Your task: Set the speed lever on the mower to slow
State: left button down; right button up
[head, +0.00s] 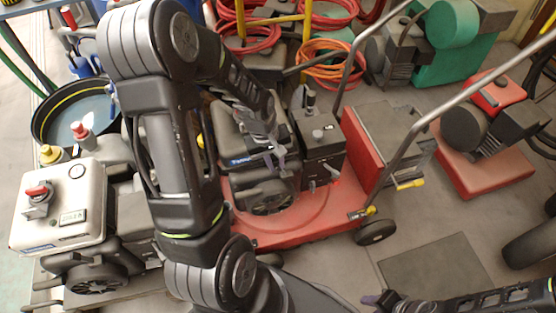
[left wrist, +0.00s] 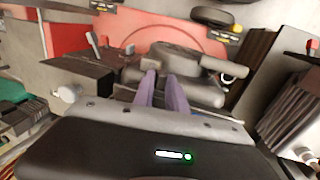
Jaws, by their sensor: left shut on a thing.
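The mower is the red machine with a wide red deck (head: 300,225) and a dark engine (head: 262,195) in the middle of the head view. Its red deck also shows at the top of the left wrist view (left wrist: 150,28). My left gripper (head: 280,158) reaches down over the engine from above. In the left wrist view its two purple fingers (left wrist: 162,88) are close together at the engine, shut on a small part that they mostly hide. I cannot make out the speed lever or its setting. My right gripper (head: 376,299) is low in the head view, away from the mower; its jaws are unclear.
A black box (head: 322,150) with a small grey handle stands on the deck beside the engine. The mower's grey handlebar (head: 425,125) rises at the right. A white-tanked engine unit (head: 75,205) stands at left, and a red-based machine (head: 485,155) at right. Hoses hang behind.

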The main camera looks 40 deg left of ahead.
pick_arm(q)
jog(key=shift+s+f, duration=0.25)
jog(key=shift+s, duration=0.05)
jog(key=c, duration=1.4)
grip_release()
jog(key=shift+a, duration=0.1)
jog(key=shift+c, duration=0.2)
jog(key=shift+w, duration=0.15)
jog(key=shift+r, duration=0.1)
jog(key=shift+r, duration=0.25)
notch_tip(320, 180, up, 7)
jog(key=s+p, duration=0.1)
jog(key=p, duration=0.1)
jog(key=shift+a, duration=0.35)
